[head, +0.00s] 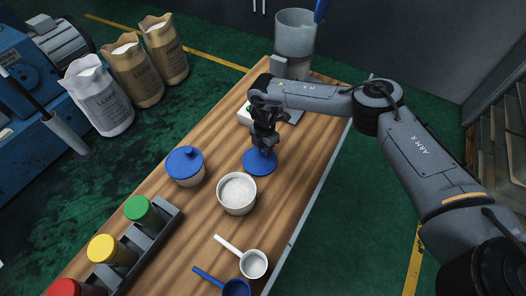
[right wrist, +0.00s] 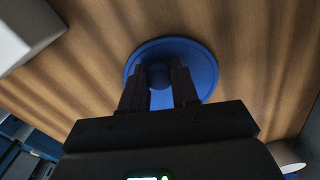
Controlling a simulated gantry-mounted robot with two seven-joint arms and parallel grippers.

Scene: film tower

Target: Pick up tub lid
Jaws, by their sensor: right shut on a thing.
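The blue tub lid (head: 257,163) is a round disc with a knob, lying at or just above the wooden table behind the open white tub. My right gripper (head: 262,146) is over the lid and shut on its knob. In the right wrist view the two fingers (right wrist: 160,80) sit on either side of the knob, with the blue disc (right wrist: 203,62) around them. The open white tub (head: 237,194) holds white powder. A second white tub with a blue lid on (head: 185,163) stands to the left. My left gripper is not in view.
A rack (head: 150,245) of jars with green, yellow and red lids stands at the front left. A white scoop (head: 253,263) and a blue scoop (head: 236,287) lie near the front.

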